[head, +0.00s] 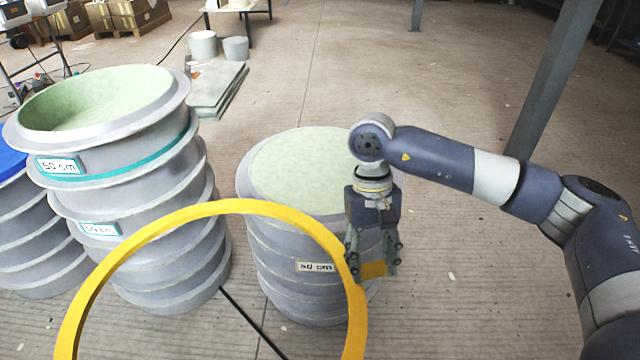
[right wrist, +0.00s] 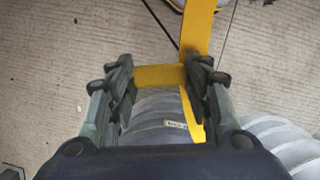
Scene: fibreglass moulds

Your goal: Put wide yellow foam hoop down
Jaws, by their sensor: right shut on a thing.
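The wide yellow foam hoop (head: 207,209) stands roughly upright in the front left of the head view, its lower part cut off by the bottom edge. My right gripper (head: 374,272) is shut on a yellow tab at the hoop's right side, in front of the right mould stack. In the right wrist view the yellow band (right wrist: 197,30) runs up from the right finger, and the yellow piece (right wrist: 160,76) lies between the fingers of the gripper (right wrist: 160,85). My left gripper is not in view.
A stack of grey ribbed moulds (head: 290,255) labelled 50 cm stands behind the hoop. A taller stack (head: 150,220) stands to its left, with another at the far left edge. Grey slabs (head: 215,88) and buckets (head: 203,44) lie behind. A post (head: 555,85) rises at right; floor there is clear.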

